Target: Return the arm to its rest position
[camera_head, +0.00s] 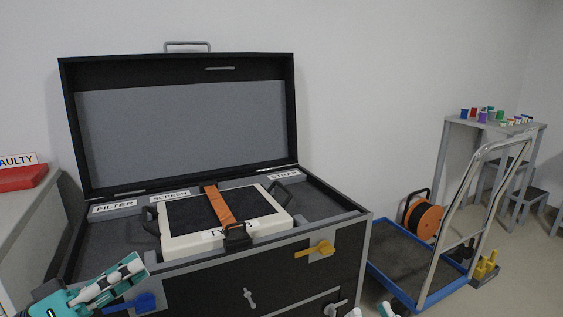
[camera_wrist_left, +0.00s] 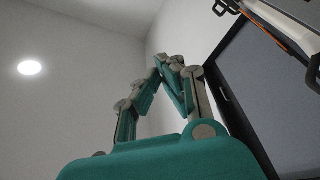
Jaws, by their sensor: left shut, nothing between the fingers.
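My left gripper (camera_head: 138,264) is at the lower left in the head view, teal and grey, shut and empty. It is in front of the left part of the open black case and touches nothing that I can make out. Its fingers also show shut in the left wrist view (camera_wrist_left: 168,62), against the wall and ceiling. Of my right gripper (camera_head: 371,312) only small white and teal parts show at the bottom edge of the head view; the rest is cut off.
The case (camera_head: 335,200) holds a white-framed unit (camera_head: 180,245) with an orange strap (camera_head: 220,206). Blue (camera_head: 145,301) and yellow (camera_head: 315,249) latches are on its front. A cart (camera_head: 395,265) with an orange reel (camera_head: 425,219) stands right. A red bin (camera_head: 20,177) is left.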

